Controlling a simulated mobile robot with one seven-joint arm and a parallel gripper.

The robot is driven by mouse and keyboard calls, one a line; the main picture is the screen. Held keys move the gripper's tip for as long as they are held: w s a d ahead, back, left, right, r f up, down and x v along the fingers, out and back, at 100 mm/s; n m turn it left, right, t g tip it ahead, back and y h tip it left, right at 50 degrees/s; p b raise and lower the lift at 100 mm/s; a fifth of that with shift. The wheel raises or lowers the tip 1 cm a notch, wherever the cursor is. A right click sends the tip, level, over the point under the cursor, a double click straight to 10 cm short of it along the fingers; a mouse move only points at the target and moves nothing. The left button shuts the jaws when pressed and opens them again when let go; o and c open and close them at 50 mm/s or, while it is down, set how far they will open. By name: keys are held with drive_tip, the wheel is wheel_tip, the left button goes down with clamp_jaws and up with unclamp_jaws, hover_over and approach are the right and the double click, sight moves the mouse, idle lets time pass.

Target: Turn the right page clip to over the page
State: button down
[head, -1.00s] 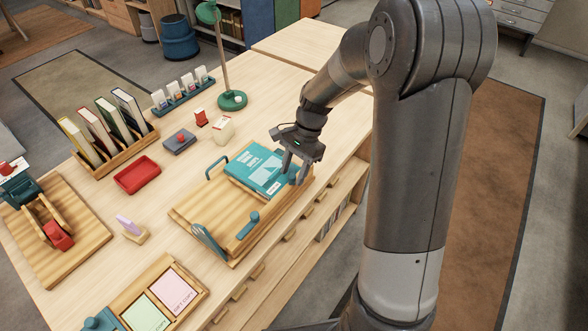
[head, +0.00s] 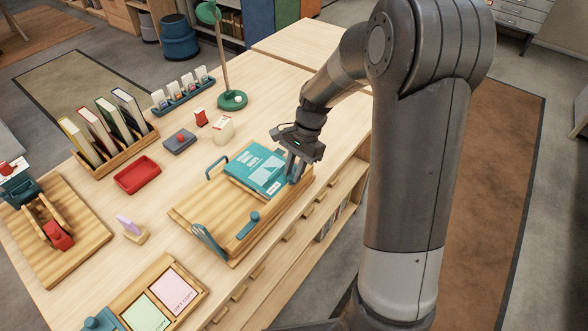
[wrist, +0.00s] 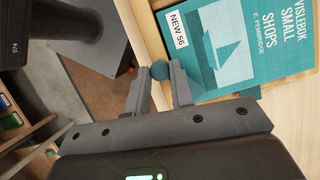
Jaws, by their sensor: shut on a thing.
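My gripper (head: 294,170) is at the right end of the wooden cradle (head: 190,218), beside the teal book (head: 258,166). In the wrist view its two fingers (wrist: 159,88) are shut on the round teal knob (wrist: 159,70) of the right page clip. The rest of that clip is mostly hidden by the fingers, so I cannot tell its angle. The book (wrist: 235,40) lies close beside the right finger. The other page clip (head: 248,224), a teal lever with a knob, is on the cradle's near edge.
A teal upright handle (head: 215,168) and a blue-grey one (head: 207,240) stand on the cradle. A red tray (head: 138,175), a book rack (head: 120,147) and a green lamp (head: 232,99) are further left and back. The table's right edge is close to my gripper.

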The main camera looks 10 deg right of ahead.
drive_tip(key=n+h, duration=0.1)
drive_tip(key=n, duration=0.1)
drive_tip(key=n+g, duration=0.1)
drive_tip(key=n, duration=0.2)
drive_tip(key=shift+w+a+n+h, duration=0.2)
drive_tip(key=shift+n+h, duration=0.1)
drive_tip(key=shift+h, duration=0.1)
drive_tip(key=n+h, duration=0.1)
drive_tip(key=n, duration=0.3)
drive_tip(key=shift+a+g, duration=0.15)
drive_tip(key=shift+g, duration=0.15)
drive_tip(key=shift+n+h, duration=0.3)
drive_tip(key=shift+n, duration=0.1)
drive_tip(key=c, duration=1.3)
unclamp_jaws()
drive_tip(key=shift+o, duration=0.2)
drive_tip(key=shift+r, duration=0.1)
